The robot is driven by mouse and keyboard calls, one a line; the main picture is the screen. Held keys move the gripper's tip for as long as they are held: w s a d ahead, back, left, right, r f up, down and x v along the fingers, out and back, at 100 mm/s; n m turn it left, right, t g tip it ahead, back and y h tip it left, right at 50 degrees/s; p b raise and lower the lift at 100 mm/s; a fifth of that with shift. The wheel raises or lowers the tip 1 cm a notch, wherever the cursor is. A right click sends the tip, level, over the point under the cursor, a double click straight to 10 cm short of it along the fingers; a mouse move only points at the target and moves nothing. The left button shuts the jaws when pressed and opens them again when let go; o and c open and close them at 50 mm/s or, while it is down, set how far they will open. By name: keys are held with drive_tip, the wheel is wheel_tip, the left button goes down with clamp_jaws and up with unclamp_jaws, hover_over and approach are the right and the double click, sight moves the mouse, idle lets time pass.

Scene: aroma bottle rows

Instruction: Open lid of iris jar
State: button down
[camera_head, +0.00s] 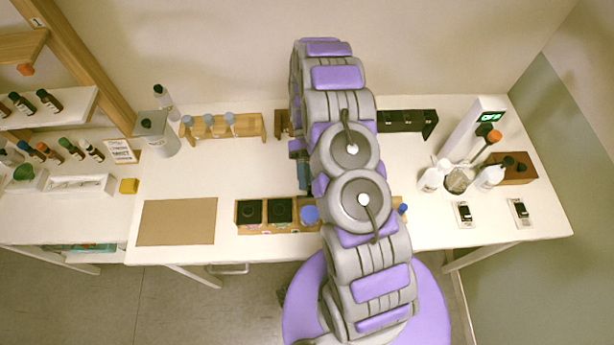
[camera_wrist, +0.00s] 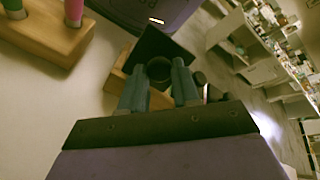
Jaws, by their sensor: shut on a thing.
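My gripper (camera_wrist: 161,76) has its two teal fingers closed around the dark round knob of a dark square lid (camera_wrist: 152,44) in the wrist view. No label naming iris can be read, and the jar body under this lid is not clearly visible. In the head view my gripper (camera_head: 304,178) shows as a teal finger just behind the front wooden rack, mostly hidden by my arm. Two jars with black square lids, a left one (camera_head: 248,212) and a right one (camera_head: 280,210), sit in the front rack (camera_head: 265,228).
A round blue top (camera_head: 309,215) is right of those jars; my arm hides much of the rack. A brown mat (camera_head: 176,222) lies left. White bottles (camera_head: 433,178) and a beaker (camera_head: 459,179) stand right. The middle-left table is clear.

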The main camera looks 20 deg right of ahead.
idle(0.3)
drive_tip(key=c, duration=0.8)
unclamp_jaws()
drive_tip(key=shift+d, duration=0.1)
drive_tip(key=s+r, duration=0.2)
drive_tip(key=s, duration=0.6)
drive_tip(key=s+r, duration=0.3)
drive_tip(key=s, duration=0.5)
drive_tip(key=shift+a, duration=0.4)
